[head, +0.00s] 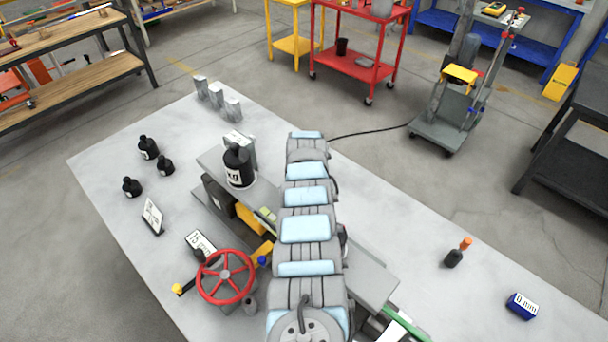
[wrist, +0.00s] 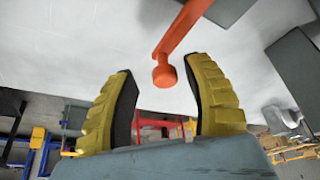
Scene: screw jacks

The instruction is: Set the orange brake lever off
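The orange brake lever (wrist: 184,30) shows in the wrist view as a bar slanting down and left from the top edge, ending in a round orange knob (wrist: 165,76). My gripper (wrist: 160,66) has two ribbed yellow fingers with dark inner pads. They stand apart, one on each side of the knob, with visible gaps on both sides. Nothing is held. In the head view, my arm covers the middle of the jack, and neither the gripper nor the lever can be made out there.
A red handwheel (head: 226,276) stands at the jack's front left. A black weight (head: 238,168) sits on a platform. Several smaller black weights (head: 148,148) stand at left. A black piece with an orange top (head: 454,257) and a blue block (head: 522,306) are at right, with bare tabletop around them.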

